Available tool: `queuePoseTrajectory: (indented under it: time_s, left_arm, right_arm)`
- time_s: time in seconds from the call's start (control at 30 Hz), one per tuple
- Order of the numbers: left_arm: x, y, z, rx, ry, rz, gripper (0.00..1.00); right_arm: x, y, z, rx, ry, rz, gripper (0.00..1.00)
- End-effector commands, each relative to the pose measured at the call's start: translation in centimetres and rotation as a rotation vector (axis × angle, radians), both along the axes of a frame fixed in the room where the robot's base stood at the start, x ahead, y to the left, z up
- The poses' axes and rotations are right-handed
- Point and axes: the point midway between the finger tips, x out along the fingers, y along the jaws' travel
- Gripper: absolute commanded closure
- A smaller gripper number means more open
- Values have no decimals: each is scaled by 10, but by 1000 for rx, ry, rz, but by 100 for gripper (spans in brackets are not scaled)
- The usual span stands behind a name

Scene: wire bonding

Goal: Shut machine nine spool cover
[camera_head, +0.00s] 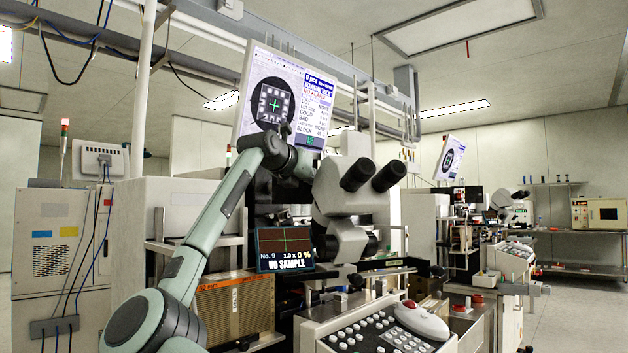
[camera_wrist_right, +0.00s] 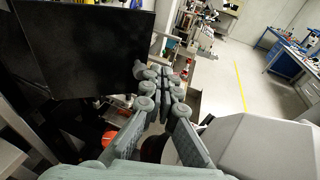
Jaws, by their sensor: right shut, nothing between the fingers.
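Machine nine carries a small dark screen (camera_head: 285,249) reading "No. 9" and "NO SAMPLE", and a grey microscope (camera_head: 350,205) stands beside it. One of my arms rises from the lower left to just left of the eyepieces, and the hand at its end is not clear. In the right wrist view my right gripper (camera_wrist_right: 163,76) is shut with nothing between its fingers. A large black panel (camera_wrist_right: 85,45) is left of the fingers; I cannot tell whether it is the spool cover. I cannot make out the cover in the head view. My left gripper is not in view.
A large monitor (camera_head: 283,102) hangs above the machine, close behind my arm. A pale grey housing (camera_wrist_right: 255,145) is right of the gripper in the wrist view. Open floor (camera_head: 577,318) is at right.

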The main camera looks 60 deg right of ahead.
Motion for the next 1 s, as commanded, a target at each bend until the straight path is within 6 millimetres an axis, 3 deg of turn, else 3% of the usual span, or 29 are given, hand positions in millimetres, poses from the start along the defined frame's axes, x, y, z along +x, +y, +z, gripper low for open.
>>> queuePoseTrajectory:
  time_s: [0.57,1.0]
  left_arm:
    - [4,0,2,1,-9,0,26]
    - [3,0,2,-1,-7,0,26]
  right_arm:
    - [0,5,2,-1,0,1,100]
    - [-8,88,17,-2,-1,2,100]
